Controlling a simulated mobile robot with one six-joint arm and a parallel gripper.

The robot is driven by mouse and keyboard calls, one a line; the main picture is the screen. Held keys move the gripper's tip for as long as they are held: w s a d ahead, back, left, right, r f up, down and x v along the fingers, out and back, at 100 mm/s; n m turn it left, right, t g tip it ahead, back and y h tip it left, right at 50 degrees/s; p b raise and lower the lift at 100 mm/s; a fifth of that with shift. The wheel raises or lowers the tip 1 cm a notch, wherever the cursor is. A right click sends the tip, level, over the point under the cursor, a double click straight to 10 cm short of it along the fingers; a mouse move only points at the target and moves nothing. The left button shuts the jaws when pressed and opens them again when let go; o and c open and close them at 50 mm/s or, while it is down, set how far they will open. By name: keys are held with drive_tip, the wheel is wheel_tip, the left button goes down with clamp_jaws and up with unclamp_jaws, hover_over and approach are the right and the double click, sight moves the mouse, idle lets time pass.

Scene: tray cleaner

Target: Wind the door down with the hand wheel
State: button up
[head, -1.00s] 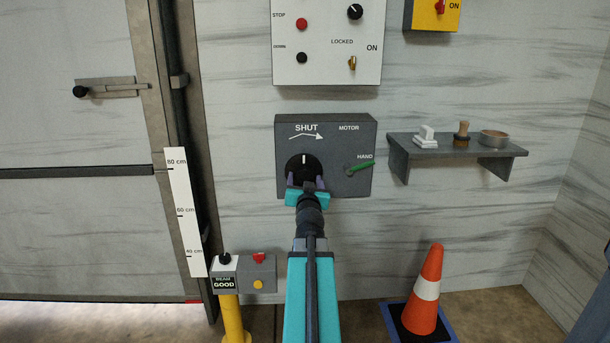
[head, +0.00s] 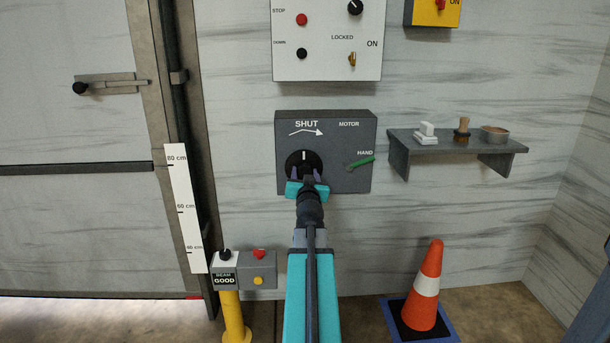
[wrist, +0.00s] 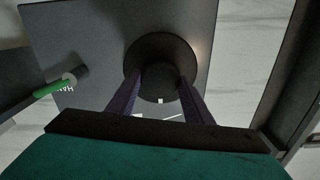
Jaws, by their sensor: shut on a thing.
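The black round hand wheel (head: 304,158) sits on the grey box (head: 346,184) under "SHUT" and an arrow pointing right. A white mark stands at the wheel's top. My gripper (head: 306,174) is shut on the wheel's raised hub, one purple finger on each side. In the wrist view the wheel (wrist: 160,48) shows between the fingers of my gripper (wrist: 160,84). The green lever (head: 361,162) points toward "HAND". The door (head: 75,235) is at the left, with a bright strip along its bottom. A scale (head: 183,225) marked in cm stands beside it.
A white control panel (head: 325,68) is above the box. A shelf (head: 455,146) with small items is to its right. A yellow post (head: 232,315) with a "BEAM GOOD" box (head: 224,272) stands left of my arm. An orange cone (head: 426,300) stands right.

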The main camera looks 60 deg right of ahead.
drive_tip(key=shift+m, duration=0.4)
drive_tip(key=m+p, duration=0.1)
drive_tip(key=m, duration=0.9)
drive_tip(key=shift+f+p, duration=0.2)
drive_tip(key=shift+p, duration=0.2)
drive_tip(key=o, duration=1)
drive_tip(key=shift+s, duration=0.1)
drive_tip(key=shift+o, duration=0.2)
drive_tip(key=shift+a+r, duration=0.1)
